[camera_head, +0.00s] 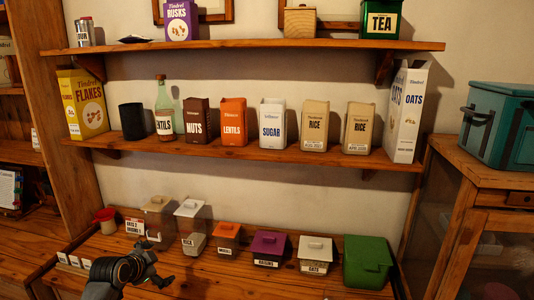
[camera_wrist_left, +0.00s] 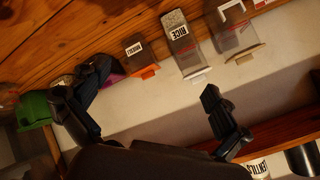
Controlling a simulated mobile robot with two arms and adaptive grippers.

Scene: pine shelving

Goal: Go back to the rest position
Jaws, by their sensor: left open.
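My left gripper (camera_head: 158,268) is low at the left in the head view, in front of the lower counter (camera_head: 205,277). In the left wrist view my left gripper (camera_wrist_left: 155,82) has its two dark fingers spread wide with nothing between them. Beyond the fingers are the rice container (camera_wrist_left: 175,30) and a container with an orange lid (camera_wrist_left: 143,58), both apart from the fingers as far as I can tell. My right gripper does not show.
The middle shelf (camera_head: 240,150) holds several canisters, including a white sugar one (camera_head: 272,124). The counter carries lidded jars and a green container (camera_head: 367,262). A wooden cabinet (camera_head: 470,210) with a teal box (camera_head: 500,125) stands at the right. The counter front is clear.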

